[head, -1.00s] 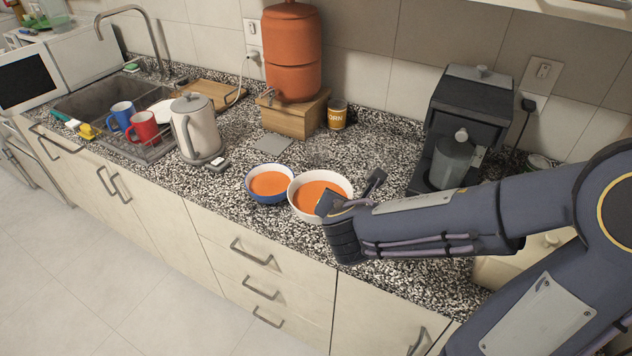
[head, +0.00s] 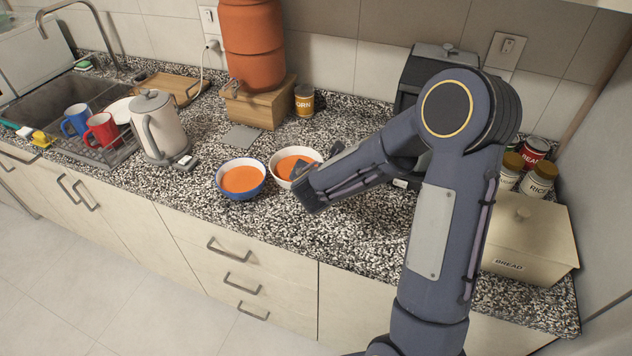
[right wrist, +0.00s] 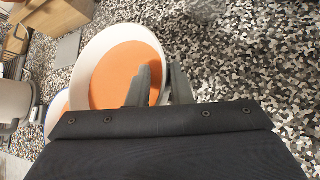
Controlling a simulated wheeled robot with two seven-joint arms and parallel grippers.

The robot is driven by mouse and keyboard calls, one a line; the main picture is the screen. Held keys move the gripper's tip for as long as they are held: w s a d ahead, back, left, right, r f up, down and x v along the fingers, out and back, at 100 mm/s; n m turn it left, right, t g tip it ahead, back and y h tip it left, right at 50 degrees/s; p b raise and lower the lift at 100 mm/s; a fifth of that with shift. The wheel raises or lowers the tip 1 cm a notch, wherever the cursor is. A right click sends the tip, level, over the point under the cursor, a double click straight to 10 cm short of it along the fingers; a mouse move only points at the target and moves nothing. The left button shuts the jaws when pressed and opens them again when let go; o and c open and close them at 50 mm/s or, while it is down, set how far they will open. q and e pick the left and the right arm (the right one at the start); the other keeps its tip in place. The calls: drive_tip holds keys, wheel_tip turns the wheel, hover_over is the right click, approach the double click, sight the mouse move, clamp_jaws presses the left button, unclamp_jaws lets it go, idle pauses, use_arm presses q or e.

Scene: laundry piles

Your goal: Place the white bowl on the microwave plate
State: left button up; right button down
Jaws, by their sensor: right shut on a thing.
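The white bowl (head: 312,154), with orange contents, is on or just above the granite counter; I cannot tell if it is lifted. My right gripper (head: 318,162) is at its right side. In the right wrist view, the white bowl's rim (right wrist: 92,62) runs between the fingertips (right wrist: 162,78), and the gripper is shut on it. A blue bowl (head: 241,193) with orange contents stands left and nearer the counter edge, partly hidden by the white bowl in the right wrist view. The microwave plate is not in view. My left gripper is not in view.
A kettle (head: 160,130), a sink rack (head: 110,150) with blue and red mugs, and an orange dispenser (head: 252,40) on a wooden stand are left and behind. A coffee machine (head: 425,62) is behind my arm. A bread box (head: 530,235) and cans stand right.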

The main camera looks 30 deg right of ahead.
drive_tip(key=shift+w+d+f, duration=0.2)
drive_tip(key=shift+w+f, duration=0.15)
drive_tip(key=shift+f, duration=1.6)
drive_tip(key=shift+f, duration=0.1)
drive_tip(key=c, duration=1.8)
unclamp_jaws()
drive_tip(key=shift+f, duration=0.1)
drive_tip(key=o, duration=0.5)
